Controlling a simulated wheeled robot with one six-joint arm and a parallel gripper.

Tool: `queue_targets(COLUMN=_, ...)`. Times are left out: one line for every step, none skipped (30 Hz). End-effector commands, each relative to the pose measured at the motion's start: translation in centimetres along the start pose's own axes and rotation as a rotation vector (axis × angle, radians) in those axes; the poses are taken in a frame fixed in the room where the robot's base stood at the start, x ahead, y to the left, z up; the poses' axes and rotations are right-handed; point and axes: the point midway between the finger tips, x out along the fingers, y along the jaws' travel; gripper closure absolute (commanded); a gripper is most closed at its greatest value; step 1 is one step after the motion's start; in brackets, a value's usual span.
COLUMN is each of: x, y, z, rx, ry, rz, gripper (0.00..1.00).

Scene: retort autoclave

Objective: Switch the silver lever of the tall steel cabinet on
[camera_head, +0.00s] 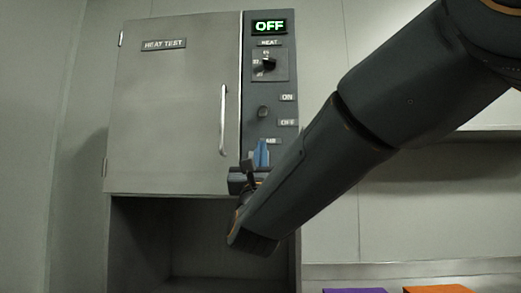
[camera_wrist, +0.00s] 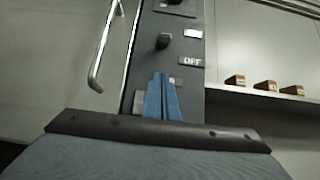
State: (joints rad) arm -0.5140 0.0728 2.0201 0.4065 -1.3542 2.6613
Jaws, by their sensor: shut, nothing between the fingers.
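The tall steel cabinet (camera_head: 170,120) stands with its door shut, and a dark control panel runs down the door's right side. The lit display (camera_head: 269,27) on it reads OFF. The lever (camera_head: 264,112) is a small stub beside the ON label (camera_head: 287,97) and OFF label (camera_head: 287,122). It also shows in the wrist view (camera_wrist: 164,41), looking dark there, and I cannot tell its tilt. My gripper (camera_head: 261,152) is shut and empty, its blue fingers below the lever. In the wrist view the fingers (camera_wrist: 162,97) point up the panel, apart from the lever in the picture.
A long door handle (camera_head: 223,120) stands left of the panel. A rotary knob (camera_head: 268,64) under the HEAT label is above the lever. Several brown blocks (camera_wrist: 266,86) sit on a shelf at right. Purple (camera_head: 355,290) and orange (camera_head: 438,289) items show at the bottom right.

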Motion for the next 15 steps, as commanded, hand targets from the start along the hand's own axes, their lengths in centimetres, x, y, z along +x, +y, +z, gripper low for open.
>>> queue_targets(x=1.2, y=-0.1, z=0.2, rx=-0.001, ry=0.000, rz=-0.002, gripper=1.00)
queue_targets(x=1.9, y=-0.1, z=0.1, rx=-0.001, ry=0.000, rz=-0.002, gripper=1.00)
queue_targets(x=2.6, y=-0.1, z=0.1, rx=-0.001, ry=0.000, rz=-0.003, gripper=1.00)
queue_targets(x=3.2, y=-0.1, z=0.2, rx=-0.001, ry=0.000, rz=-0.003, gripper=1.00)
queue_targets(x=3.8, y=-0.1, z=0.2, rx=-0.001, ry=0.001, rz=-0.002, gripper=1.00)
queue_targets(x=4.6, y=-0.1, z=0.1, rx=-0.001, ry=0.000, rz=-0.002, gripper=1.00)
queue_targets(x=5.2, y=-0.1, z=0.1, rx=-0.001, ry=0.000, rz=-0.002, gripper=1.00)
queue_targets(x=5.7, y=-0.1, z=0.2, rx=-0.001, ry=0.000, rz=-0.002, gripper=1.00)
queue_targets(x=6.2, y=-0.1, z=0.5, rx=0.000, ry=-0.001, rz=-0.001, gripper=1.00)
queue_targets(x=6.2, y=-0.1, z=1.2, rx=0.001, ry=-0.001, rz=-0.001, gripper=1.00)
queue_targets(x=6.2, y=-0.1, z=1.7, rx=0.001, ry=-0.002, rz=-0.001, gripper=1.00)
queue_targets(x=6.3, y=-0.1, z=2.2, rx=0.001, ry=-0.001, rz=-0.001, gripper=1.00)
queue_targets(x=6.4, y=-0.1, z=2.5, rx=0.000, ry=-0.001, rz=-0.001, gripper=1.00)
queue_targets(x=6.5, y=-0.1, z=2.9, rx=0.000, ry=-0.001, rz=-0.001, gripper=1.00)
queue_targets(x=6.5, y=-0.1, z=3.2, rx=0.000, ry=0.000, rz=-0.001, gripper=1.00)
